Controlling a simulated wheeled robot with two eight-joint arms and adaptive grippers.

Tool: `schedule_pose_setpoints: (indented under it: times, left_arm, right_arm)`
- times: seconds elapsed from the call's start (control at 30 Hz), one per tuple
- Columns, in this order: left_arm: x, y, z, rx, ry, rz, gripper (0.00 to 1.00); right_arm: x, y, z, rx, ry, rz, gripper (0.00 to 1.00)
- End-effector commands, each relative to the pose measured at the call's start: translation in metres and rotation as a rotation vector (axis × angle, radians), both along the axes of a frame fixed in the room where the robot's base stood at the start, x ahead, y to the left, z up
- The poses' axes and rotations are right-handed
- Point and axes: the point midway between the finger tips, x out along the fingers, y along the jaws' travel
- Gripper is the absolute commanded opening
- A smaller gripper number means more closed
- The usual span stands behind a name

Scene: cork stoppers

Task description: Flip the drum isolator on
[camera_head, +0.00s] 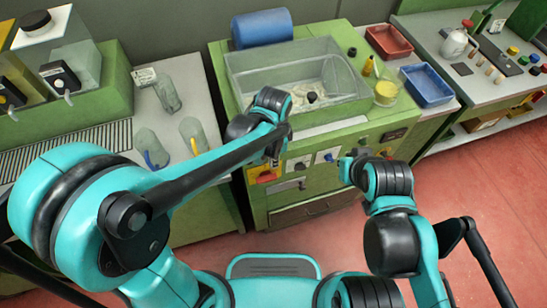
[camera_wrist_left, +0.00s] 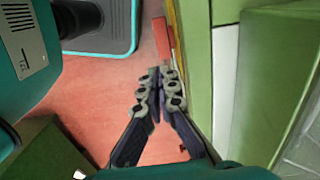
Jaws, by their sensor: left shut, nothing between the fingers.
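The drum isolator shows as a red handle (camera_head: 267,177) on a yellow plate, low on the left of the green machine's front. In the left wrist view its red handle (camera_wrist_left: 162,38) sticks out from the green front, with a yellow edge beside it. My left gripper (camera_wrist_left: 155,72) is shut and empty, its fingertips just short of the red handle; a small gap seems to remain. In the head view my left gripper (camera_head: 273,158) hangs in front of the panel just above the isolator and partly hides it.
The green machine carries a clear tank (camera_head: 290,75) and a blue roller (camera_head: 262,28). Other controls, including a blue switch (camera_head: 328,157), sit right of the isolator. My right arm stands before the panel's right part. Red floor (camera_head: 480,190) is open at right.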

Motion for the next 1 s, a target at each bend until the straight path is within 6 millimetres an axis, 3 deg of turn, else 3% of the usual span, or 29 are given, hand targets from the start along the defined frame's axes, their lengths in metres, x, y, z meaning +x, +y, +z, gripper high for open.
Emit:
schedule_pose_setpoints:
  times: [0.03,0.2,0.4,1.0]
  left_arm:
    - [0.000,0.000,-0.016,0.000,0.000,0.000,0.00]
    - [0.000,0.000,-0.051,0.000,0.000,0.000,0.00]
    - [0.000,0.000,-0.077,-0.001,-0.001,0.000,0.00]
    - [0.000,0.000,-0.085,-0.001,-0.001,0.000,0.00]
  right_arm:
    - [0.000,0.000,-0.009,0.000,0.000,0.000,0.00]
    - [0.000,0.000,-0.023,0.000,0.000,0.000,0.00]
    - [0.000,0.000,-0.035,0.000,0.000,0.000,0.00]
    - [0.000,0.000,-0.037,0.000,0.000,0.000,0.00]
